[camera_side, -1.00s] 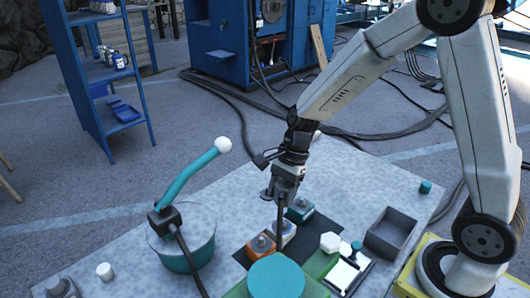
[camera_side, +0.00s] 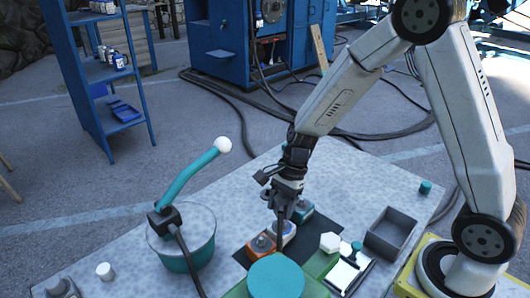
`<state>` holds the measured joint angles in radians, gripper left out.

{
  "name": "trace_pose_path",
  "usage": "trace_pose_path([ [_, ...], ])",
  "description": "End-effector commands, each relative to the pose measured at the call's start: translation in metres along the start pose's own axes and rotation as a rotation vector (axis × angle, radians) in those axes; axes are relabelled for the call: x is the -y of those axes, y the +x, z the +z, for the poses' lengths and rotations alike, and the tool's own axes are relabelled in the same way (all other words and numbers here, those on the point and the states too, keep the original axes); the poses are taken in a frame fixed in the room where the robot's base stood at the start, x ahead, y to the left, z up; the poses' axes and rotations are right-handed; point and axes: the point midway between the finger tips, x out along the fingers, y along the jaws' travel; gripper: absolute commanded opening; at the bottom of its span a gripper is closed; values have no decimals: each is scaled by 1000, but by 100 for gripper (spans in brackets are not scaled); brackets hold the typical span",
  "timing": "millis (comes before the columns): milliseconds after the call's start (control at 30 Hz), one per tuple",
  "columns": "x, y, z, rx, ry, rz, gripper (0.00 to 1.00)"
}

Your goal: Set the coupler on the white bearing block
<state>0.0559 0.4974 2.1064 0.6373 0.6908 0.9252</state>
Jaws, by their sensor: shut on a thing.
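My gripper (camera_side: 284,205) points down over the row of blocks on the black mat. It is shut on a slim dark piece (camera_side: 280,232), probably the coupler, though it is small and hard to tell from the fingers. The white bearing block (camera_side: 289,233) stands between an orange block (camera_side: 257,252) and a teal block (camera_side: 306,210). The gripper and the dark piece partly cover the white block. I cannot tell whether the dark piece touches it.
A teal round drum (camera_side: 276,277) stands in front of the blocks. A white hexagonal piece (camera_side: 330,242) and an open grey bin (camera_side: 392,232) are to the right. The table's back left is clear.

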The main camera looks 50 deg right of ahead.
Motion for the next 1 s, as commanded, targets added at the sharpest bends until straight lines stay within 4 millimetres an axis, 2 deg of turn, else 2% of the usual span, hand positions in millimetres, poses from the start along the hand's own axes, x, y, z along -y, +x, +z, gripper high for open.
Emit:
trace_pose_path([
  [600,0,32,-13,1,1,0,0],
  [1000,0,39,-16,1,0,-1,0],
])
